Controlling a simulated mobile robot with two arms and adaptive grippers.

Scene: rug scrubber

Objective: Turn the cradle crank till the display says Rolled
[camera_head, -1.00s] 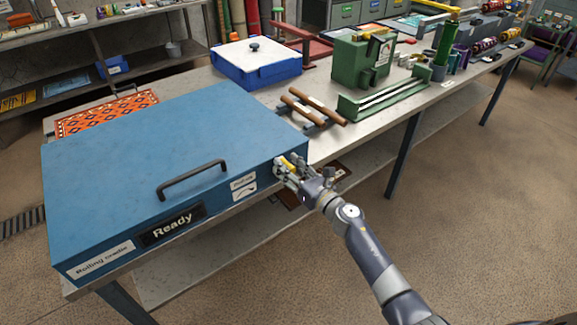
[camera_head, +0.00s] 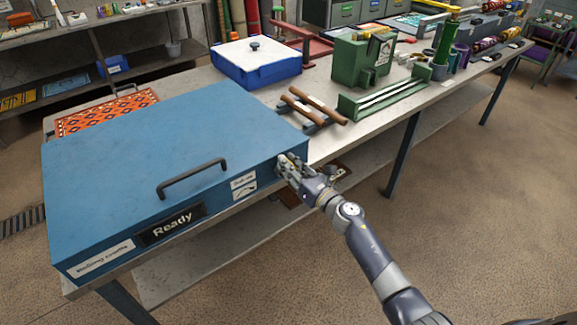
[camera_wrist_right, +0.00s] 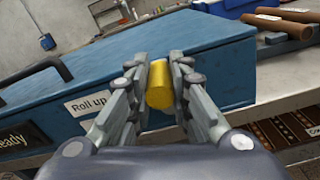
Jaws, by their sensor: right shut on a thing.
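The rolling cradle is a large blue box (camera_head: 150,140) with a black lid handle, lying on the workbench. Its front display (camera_head: 173,226) reads "Ready". The yellow crank grip (camera_wrist_right: 160,84) sits at the box's right end, and a "Roll up" label (camera_wrist_right: 90,102) is beside it. My right gripper (camera_head: 287,164) is at that end, and in the wrist view its fingers (camera_wrist_right: 158,88) are shut around the yellow grip. The gripper hides most of the crank in the head view. My left gripper is not in view.
An orange patterned rug (camera_head: 108,112) lies behind the box. A blue case with a white lid (camera_head: 255,62), wooden rollers (camera_head: 315,108) and a green machine (camera_head: 362,60) stand farther along the bench (camera_head: 330,150). The floor on the right is open.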

